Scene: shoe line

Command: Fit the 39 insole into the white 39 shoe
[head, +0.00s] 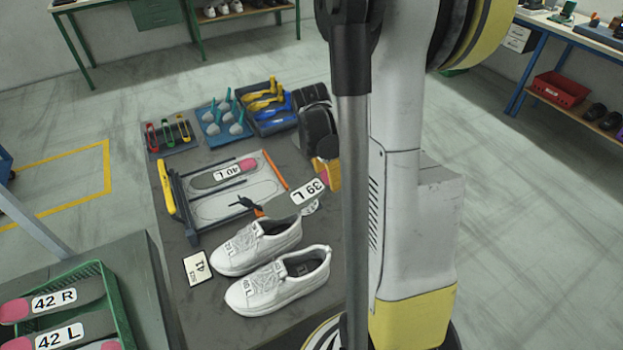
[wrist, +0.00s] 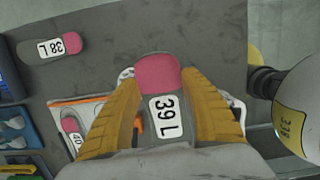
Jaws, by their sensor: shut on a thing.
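The 39 L insole (wrist: 163,75), dark grey with a pink end and a white label, is between the yellow fingers of my gripper (wrist: 158,98), which are shut on it. In the head view this insole (head: 285,205) is held above the table, close behind the shoes; my gripper (head: 333,174) is partly hidden by my arm. Two white laced shoes stand side by side on the table: a rear one (head: 270,240) and a front one (head: 290,285). Both openings face right. Their small labels are too blurred to read surely, so I cannot tell which is the 39.
A 40 L insole (head: 222,174) lies on a framed board (head: 205,237) behind the shoes. A card marked 41 (head: 197,267) lies left of them. A green crate (head: 112,290) holds 42 insoles. Tool trays (head: 221,122) stand at the back. A 38 L insole (wrist: 51,48) shows in the wrist view.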

